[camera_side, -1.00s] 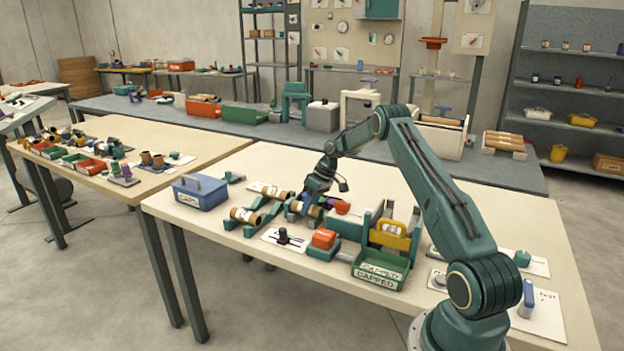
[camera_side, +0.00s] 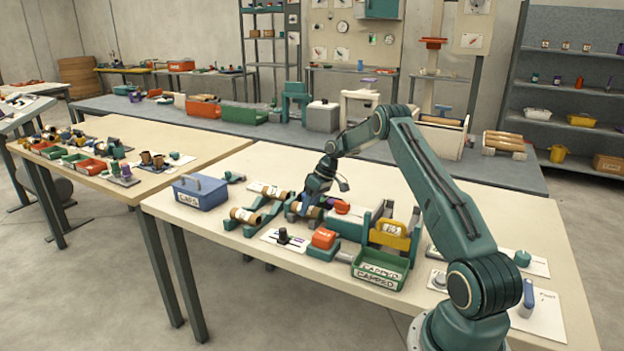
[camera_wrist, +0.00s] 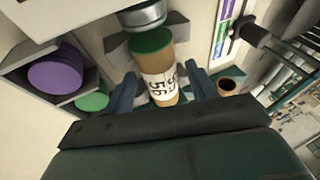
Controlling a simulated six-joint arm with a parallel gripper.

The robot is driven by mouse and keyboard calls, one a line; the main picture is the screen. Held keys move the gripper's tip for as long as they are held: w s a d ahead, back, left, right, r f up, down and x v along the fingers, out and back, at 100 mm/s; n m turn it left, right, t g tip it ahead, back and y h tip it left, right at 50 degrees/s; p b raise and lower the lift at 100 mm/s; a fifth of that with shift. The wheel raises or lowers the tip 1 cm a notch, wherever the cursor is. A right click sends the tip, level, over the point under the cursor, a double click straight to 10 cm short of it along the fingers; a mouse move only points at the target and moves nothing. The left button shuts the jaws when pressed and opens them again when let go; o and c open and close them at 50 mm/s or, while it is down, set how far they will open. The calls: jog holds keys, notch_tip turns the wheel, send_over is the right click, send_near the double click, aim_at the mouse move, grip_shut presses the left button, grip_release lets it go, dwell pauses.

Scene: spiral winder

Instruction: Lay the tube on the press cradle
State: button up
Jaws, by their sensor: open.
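The tube (camera_wrist: 166,82) is brown cardboard with a white printed label and a green cap on its far end. In the wrist view it lies between the two fingers of my gripper (camera_wrist: 163,88). The fingers are open, with a gap on each side of it. The capped end faces a round grey metal part (camera_wrist: 142,16), very close to it. In the side view my gripper (camera_side: 310,205) is low over the press area, and part of the tube (camera_side: 313,212) shows below it. The cradle is mostly hidden by the gripper and tube.
A teal rack (camera_side: 262,220) with more tubes stands left of my gripper. A blue caps box (camera_side: 200,192), a red-topped block (camera_side: 324,239) and a green bin (camera_side: 381,269) are nearby. In the wrist view, purple discs (camera_wrist: 56,78) and a green disc (camera_wrist: 92,101) sit at left.

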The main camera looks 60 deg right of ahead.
jog(key=v, duration=1.3)
jog(key=shift+r, duration=0.2)
